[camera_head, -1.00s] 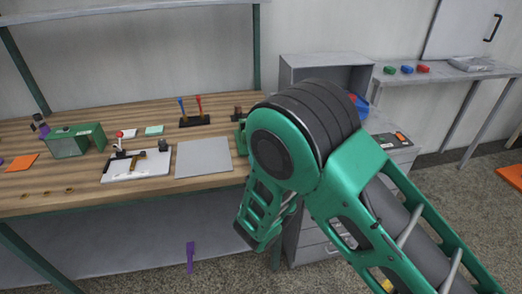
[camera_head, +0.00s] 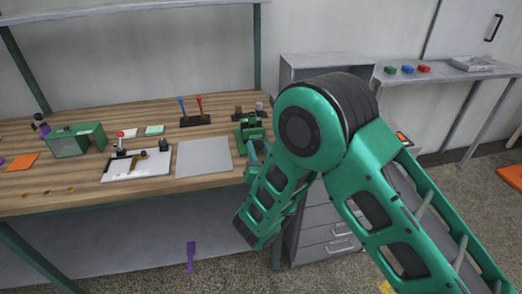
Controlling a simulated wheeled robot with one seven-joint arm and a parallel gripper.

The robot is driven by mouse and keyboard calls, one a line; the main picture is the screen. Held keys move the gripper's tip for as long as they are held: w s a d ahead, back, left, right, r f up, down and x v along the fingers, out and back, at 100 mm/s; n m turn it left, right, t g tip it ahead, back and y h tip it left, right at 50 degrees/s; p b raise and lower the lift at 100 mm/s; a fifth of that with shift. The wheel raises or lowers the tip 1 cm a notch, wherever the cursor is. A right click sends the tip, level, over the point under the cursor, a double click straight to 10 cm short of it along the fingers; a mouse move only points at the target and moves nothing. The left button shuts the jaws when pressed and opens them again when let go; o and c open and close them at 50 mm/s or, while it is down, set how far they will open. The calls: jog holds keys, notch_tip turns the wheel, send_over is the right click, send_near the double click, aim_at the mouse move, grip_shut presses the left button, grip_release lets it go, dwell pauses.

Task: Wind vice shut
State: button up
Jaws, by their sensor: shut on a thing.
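A green vice (camera_head: 250,131) stands at the right end of the wooden workbench, close to its front corner. Its upper part shows just left of my arm's elbow. Its lower front and its handle cannot be made out clearly beside my arm. My green arm reaches in from the lower right, bends at a large dark-banded joint and runs down in front of the bench's right corner. My gripper and its fingertips are hidden behind the arm, so its hold on the vice cannot be seen.
The workbench (camera_head: 60,200) also bears a grey plate (camera_head: 204,157), a white board with a lever (camera_head: 137,164), a green box (camera_head: 77,140) and a red-and-blue lever stand (camera_head: 195,121). A grey drawer cabinet (camera_head: 328,232) stands close behind my arm.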

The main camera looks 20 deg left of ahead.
jog(key=m, duration=0.4)
jog(key=shift+w+d+r+m, duration=0.1)
jog(key=shift+w+d+m, duration=0.2)
jog(key=shift+m, duration=0.1)
jog(key=m, duration=0.4)
jog(key=shift+m, duration=0.3)
jog(key=shift+c, duration=0.2)
jog(key=shift+o, duration=0.2)
jog(key=m, duration=0.5)
jog(key=shift+m, duration=2.1)
jog(key=shift+a+r, duration=0.1)
jog(key=shift+r, duration=0.05)
jog(key=o, duration=1)
jog(key=shift+o, duration=0.2)
jog(key=shift+s+a, duration=0.15)
jog(key=shift+s, duration=0.1)
